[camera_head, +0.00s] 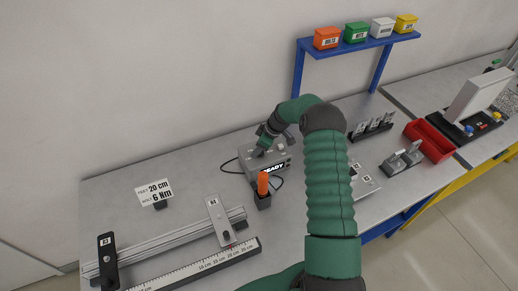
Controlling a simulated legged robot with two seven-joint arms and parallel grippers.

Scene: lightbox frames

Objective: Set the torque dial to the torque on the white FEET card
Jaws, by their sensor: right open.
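The white FEET card (154,191) stands on the left part of the table and reads "FEET 20 cm" and "BOLT 6 Nm". A grey box (283,170) with a "READY" display stands near the middle of the table. My right gripper (259,151) is open, pointing down at the top of this box. The torque dial cannot be made out; it may be hidden by the gripper. Whether the fingers touch the box is too small to tell. My left gripper is not in view.
An orange-handled tool (263,183) stands in a dark holder before the box, with a black cable beside it. A rail (180,243) and ruler (200,268) lie front left. A red bin (430,141) stands right. A blue shelf (360,44) holds coloured boxes.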

